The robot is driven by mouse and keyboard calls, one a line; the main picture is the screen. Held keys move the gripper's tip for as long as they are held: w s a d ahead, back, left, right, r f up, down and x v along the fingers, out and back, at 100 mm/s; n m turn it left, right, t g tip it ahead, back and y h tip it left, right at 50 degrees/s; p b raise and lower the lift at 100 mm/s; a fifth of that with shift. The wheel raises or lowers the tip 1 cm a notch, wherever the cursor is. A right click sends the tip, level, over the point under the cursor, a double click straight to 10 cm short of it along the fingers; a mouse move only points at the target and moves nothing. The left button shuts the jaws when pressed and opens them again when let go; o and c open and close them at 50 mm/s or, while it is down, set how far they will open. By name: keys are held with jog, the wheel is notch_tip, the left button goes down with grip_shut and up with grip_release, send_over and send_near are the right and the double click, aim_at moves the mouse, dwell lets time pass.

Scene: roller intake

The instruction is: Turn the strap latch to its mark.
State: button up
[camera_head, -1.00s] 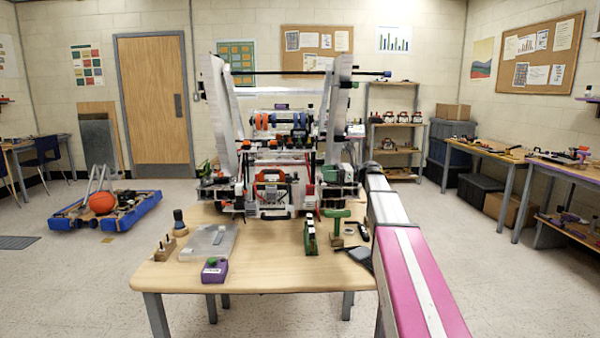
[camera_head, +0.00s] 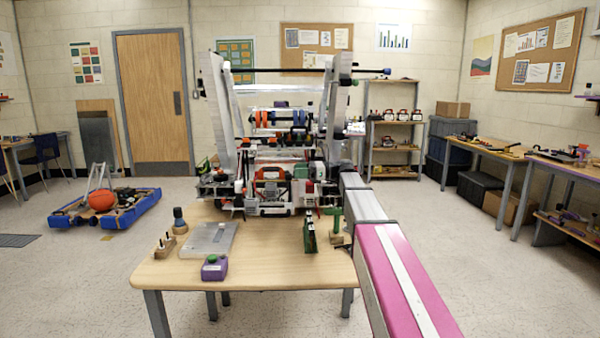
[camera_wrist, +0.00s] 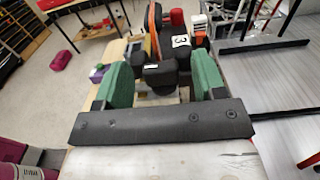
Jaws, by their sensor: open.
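My gripper (camera_wrist: 162,66) is open in the wrist view, its two green fingers apart. A dark block (camera_wrist: 160,76), which looks like the strap latch, lies between the fingers; I cannot tell whether they touch it. Behind it are an orange-and-black strap (camera_wrist: 154,22) and a black part with a white "3" label (camera_wrist: 180,42). The latch's mark cannot be made out. In the head view my gripper (camera_head: 306,171) is small, at the right front of the intake machine (camera_head: 275,140). The latch cannot be picked out there.
The wooden table (camera_head: 250,275) carries a clear case (camera_head: 209,240), a purple box with a green button (camera_head: 214,268), and a green upright part (camera_head: 310,235). The front middle of the table is clear. Grey metal plates (camera_wrist: 265,75) lie close to the right finger.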

jog(key=c, duration=0.9)
jog(key=shift+w+n+g, duration=0.25)
jog(key=shift+n+g, duration=0.25)
jog(key=shift+g, duration=0.3)
jog(key=shift+c, duration=0.2)
jog(key=n+g, duration=0.1)
jog(key=g, duration=0.1)
jog(key=shift+w+n+g+h, duration=0.2)
jog(key=shift+n+g+h, duration=0.1)
jog(key=shift+n+g, duration=0.1)
jog(key=shift+s+n+g+h, duration=0.15)
jog(key=shift+n+g+h, duration=0.25)
jog(key=shift+n+g, duration=0.7)
jog(key=o, duration=0.9)
jog(key=shift+o, duration=0.2)
